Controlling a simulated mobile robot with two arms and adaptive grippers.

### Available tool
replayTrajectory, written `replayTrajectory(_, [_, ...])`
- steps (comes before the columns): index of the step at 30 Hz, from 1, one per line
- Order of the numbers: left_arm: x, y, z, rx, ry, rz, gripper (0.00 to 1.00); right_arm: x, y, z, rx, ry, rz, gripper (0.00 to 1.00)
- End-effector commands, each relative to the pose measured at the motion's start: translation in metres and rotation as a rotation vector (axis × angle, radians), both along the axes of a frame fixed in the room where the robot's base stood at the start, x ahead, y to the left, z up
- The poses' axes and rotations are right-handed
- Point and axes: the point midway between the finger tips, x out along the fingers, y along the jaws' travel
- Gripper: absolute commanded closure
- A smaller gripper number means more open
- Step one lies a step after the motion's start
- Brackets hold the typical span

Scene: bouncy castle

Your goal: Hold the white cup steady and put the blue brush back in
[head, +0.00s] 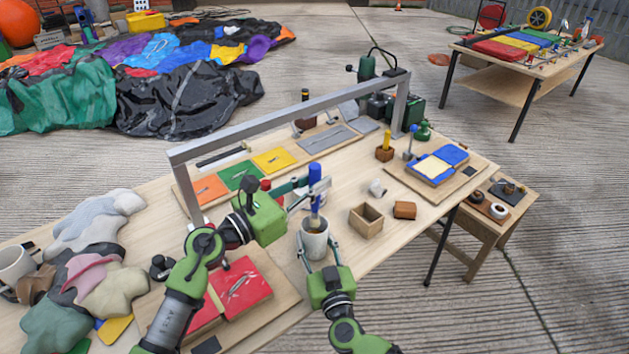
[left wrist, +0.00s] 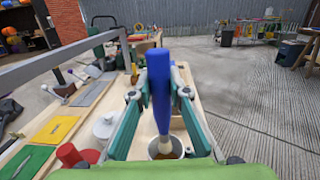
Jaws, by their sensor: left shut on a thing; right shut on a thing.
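The blue brush (head: 315,176) is upright over the white cup (head: 314,241), with its lower part at or inside the cup's mouth. My left gripper (head: 313,180) is shut on the brush's blue handle from the left. In the left wrist view the blue brush (left wrist: 160,90) stands between the fingers of my left gripper (left wrist: 158,85), and its pale lower end is over the white cup (left wrist: 166,146). My right gripper (head: 317,250) is shut around the white cup from the front. The cup stands upright on the table; how deep the brush sits is hard to tell.
A small open wooden box (head: 367,220) and a brown block (head: 404,210) lie right of the cup. A grey metal frame (head: 290,115) spans the table behind. A red panel (head: 240,287) lies front left, beside crumpled cloths (head: 95,250). Bare tabletop shows right of the cup.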

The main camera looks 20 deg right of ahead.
Motion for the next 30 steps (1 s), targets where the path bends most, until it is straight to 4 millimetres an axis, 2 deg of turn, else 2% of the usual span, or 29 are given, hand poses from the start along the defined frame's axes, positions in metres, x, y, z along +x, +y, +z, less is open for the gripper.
replayTrajectory(18, [0.0,0.0,-0.014,0.0,0.001,0.0,1.0,0.0,0.0,0.0,0.0,0.001,0.0,0.84])
replayTrajectory(30, [0.0,0.0,-0.015,0.0,0.0,0.0,1.0,0.0,0.0,0.0,0.0,0.001,0.0,0.84])
